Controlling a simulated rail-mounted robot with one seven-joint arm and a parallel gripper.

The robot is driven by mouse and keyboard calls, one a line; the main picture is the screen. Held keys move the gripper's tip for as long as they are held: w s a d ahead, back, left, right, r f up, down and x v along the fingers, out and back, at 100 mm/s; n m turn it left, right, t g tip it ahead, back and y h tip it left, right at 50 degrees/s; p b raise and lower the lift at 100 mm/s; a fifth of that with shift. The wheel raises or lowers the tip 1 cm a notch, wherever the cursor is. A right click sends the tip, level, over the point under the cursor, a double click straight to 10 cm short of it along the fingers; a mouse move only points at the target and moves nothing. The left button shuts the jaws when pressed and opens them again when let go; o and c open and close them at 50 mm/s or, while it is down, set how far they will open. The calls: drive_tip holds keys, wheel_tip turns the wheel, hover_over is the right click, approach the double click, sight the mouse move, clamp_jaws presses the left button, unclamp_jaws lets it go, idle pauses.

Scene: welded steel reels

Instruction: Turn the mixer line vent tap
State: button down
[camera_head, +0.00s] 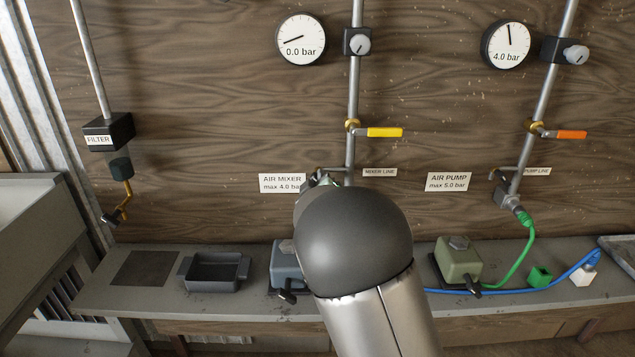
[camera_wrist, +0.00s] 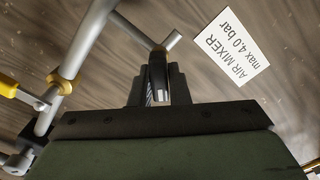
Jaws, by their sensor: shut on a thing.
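The mixer line's vent tap (camera_wrist: 158,56) is a small grey metal tap on a short branch off the vertical mixer pipe (camera_head: 354,95). In the wrist view its dark lever runs down between my gripper's fingers. My gripper (camera_wrist: 157,88) is shut on that lever, with a dark finger on each side. In the head view my gripper (camera_head: 325,181) is mostly hidden behind my own arm, just left of the pipe. Only the top of the vent tap (camera_head: 333,169) shows there, left of the "MIXER LINE" label (camera_head: 379,172).
The mixer gauge (camera_head: 301,39) reads 0.0 bar. A yellow lever (camera_head: 384,132) sticks out right, above the vent tap. The pump line at right has an orange lever (camera_head: 571,134), a 4.0 bar gauge (camera_head: 507,45) and a green hose (camera_head: 522,262). A bench (camera_head: 205,308) runs below.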

drive_tip(key=c, duration=1.4)
unclamp_jaws()
drive_tip(key=s+d+b, duration=0.1)
drive_tip(key=s+b, duration=0.2)
drive_tip(key=s, duration=1.4)
drive_tip(key=shift+s+d, duration=0.2)
drive_tip(key=shift+d, duration=0.05)
drive_tip(key=s+d+f+m+g+y, duration=0.1)
drive_tip(key=s+d+f+m+g, duration=0.4)
drive_tip(key=s+d+f+g, duration=0.45)
drive_tip(key=s+d+f+m+g+h, duration=0.1)
drive_tip(key=s+d+g, duration=0.3)
drive_tip(key=s, duration=0.5)
drive_tip(key=s+d+f+m+g+h, duration=0.1)
drive_tip(key=s+d+m+g, duration=0.3)
drive_tip(key=s, duration=0.5)
drive_tip(key=shift+d+f+h, duration=0.3)
drive_tip(key=shift+d, duration=0.25)
